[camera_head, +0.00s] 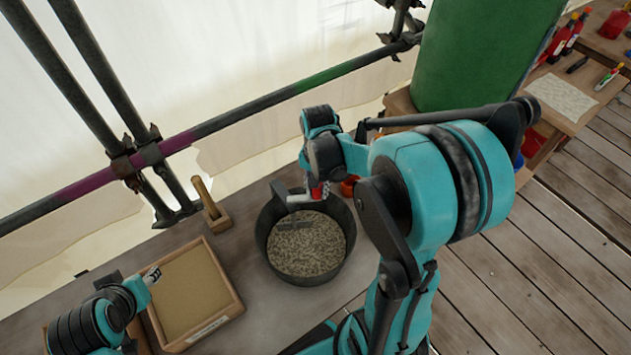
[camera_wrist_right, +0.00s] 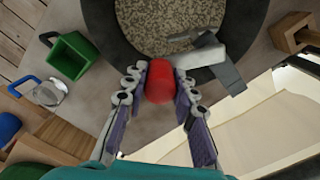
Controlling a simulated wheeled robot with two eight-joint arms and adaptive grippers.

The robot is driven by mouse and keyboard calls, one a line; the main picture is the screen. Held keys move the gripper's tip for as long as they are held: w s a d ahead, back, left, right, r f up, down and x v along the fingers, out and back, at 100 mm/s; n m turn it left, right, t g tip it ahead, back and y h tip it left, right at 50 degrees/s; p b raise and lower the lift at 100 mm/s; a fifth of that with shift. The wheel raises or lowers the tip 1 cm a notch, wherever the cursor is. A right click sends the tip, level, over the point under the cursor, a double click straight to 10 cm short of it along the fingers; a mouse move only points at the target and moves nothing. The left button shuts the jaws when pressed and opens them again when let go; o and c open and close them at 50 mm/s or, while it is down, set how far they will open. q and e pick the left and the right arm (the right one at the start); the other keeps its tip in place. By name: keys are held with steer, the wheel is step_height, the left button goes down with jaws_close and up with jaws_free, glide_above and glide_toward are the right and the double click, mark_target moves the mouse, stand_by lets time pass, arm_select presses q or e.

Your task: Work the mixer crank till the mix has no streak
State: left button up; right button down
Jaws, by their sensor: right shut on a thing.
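The black mixer tub (camera_head: 263,262) stands on the bench and holds a grey mix (camera_head: 303,246) speckled light and dark. The mix also shows in the right wrist view (camera_wrist_right: 165,22); I cannot tell a clear streak from the speckle. A grey crank arm (camera_wrist_right: 205,58) reaches over the tub's rim and a dark paddle lies in the mix. My right gripper (camera_wrist_right: 160,84) is shut on the red crank knob (camera_wrist_right: 160,72), with a finger on each side of it. My left gripper (camera_head: 150,277) is at the edge of the sand-coloured tray, apart from the tub; its fingers are too small to read.
The wooden tray (camera_head: 225,312) is left of the tub. A wooden block with an upright handle (camera_head: 213,213) stands behind it. A green container (camera_wrist_right: 70,55) and a glass jar (camera_wrist_right: 48,92) are near the tub. Scaffold poles (camera_head: 255,103) run behind the bench.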

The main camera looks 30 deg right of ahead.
steer(key=s+a+m, duration=0.3)
steer(key=a+m, duration=0.7)
steer(key=m, duration=0.9)
steer(key=shift+s+a, duration=0.25)
steer(key=shift+a, duration=0.1)
steer(key=c, duration=1.2)
jaws_free()
step_height(320, 180, up, 12)
